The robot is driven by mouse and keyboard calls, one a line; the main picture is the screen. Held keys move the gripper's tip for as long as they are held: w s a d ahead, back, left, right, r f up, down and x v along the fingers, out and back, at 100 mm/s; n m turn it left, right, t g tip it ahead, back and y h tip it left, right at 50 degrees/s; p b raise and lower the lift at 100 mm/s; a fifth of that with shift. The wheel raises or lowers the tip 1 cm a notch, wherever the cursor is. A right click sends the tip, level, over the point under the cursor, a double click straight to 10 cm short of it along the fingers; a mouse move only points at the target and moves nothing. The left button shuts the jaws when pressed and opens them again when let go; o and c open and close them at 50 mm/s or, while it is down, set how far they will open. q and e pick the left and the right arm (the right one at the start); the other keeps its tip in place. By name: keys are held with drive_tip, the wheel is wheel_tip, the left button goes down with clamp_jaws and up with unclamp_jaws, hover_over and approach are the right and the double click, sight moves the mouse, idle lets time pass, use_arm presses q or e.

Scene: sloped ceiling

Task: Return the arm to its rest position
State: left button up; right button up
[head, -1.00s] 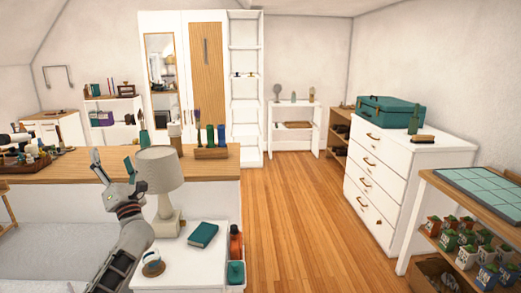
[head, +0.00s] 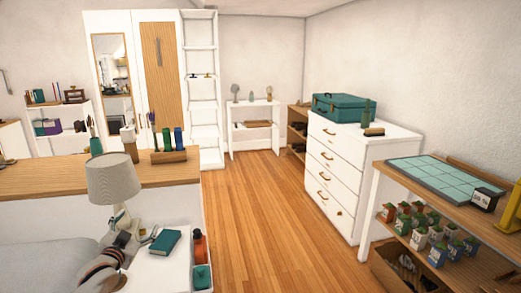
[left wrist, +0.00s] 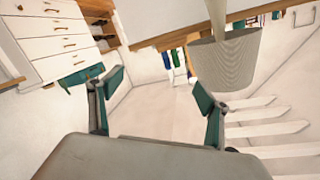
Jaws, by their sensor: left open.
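My left arm shows at the lower left of the head view, with its left gripper (head: 132,238) low in front of the lamp's base, over the white nightstand (head: 165,272). In the left wrist view the two teal-padded fingers of the left gripper (left wrist: 155,100) stand wide apart with nothing between them. The grey table lamp (head: 112,178) stands close by; its shade also shows in the left wrist view (left wrist: 225,65), above the right finger. The cup seen earlier on the nightstand is hard to make out behind the arm. My right gripper is not in view.
A teal book (head: 165,242) lies on the nightstand. An orange bottle (head: 200,247) stands at its right side. A wooden ledge (head: 60,190) with a holder of bottles (head: 168,157) is behind. The wooden floor (head: 260,220) to the right is clear, up to the white dresser (head: 345,185).

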use_arm(q)
drive_tip(key=s+d+f+g+h, duration=0.1)
drive_tip(key=s+d+f+g, duration=0.1)
drive_tip(key=s+d+f, duration=0.65)
drive_tip(key=s+d+f+g+h, duration=0.2)
drive_tip(key=s+d+f, duration=0.2)
drive_tip(key=s+f, duration=0.95)
drive_tip(key=s+d+f, duration=0.2)
drive_tip(key=s, duration=0.5)
drive_tip(key=s+d+f+g, duration=0.1)
drive_tip(key=s+d, duration=0.2)
drive_tip(key=s, duration=0.5)
drive_tip(key=s+d+f+g, duration=0.1)
drive_tip(key=s+d+f, duration=0.1)
drive_tip(key=s, duration=0.5)
drive_tip(key=shift+s+d+f+n+h, duration=0.3)
drive_tip(key=shift+d+f+h, duration=0.1)
drive_tip(key=shift+d, duration=0.2)
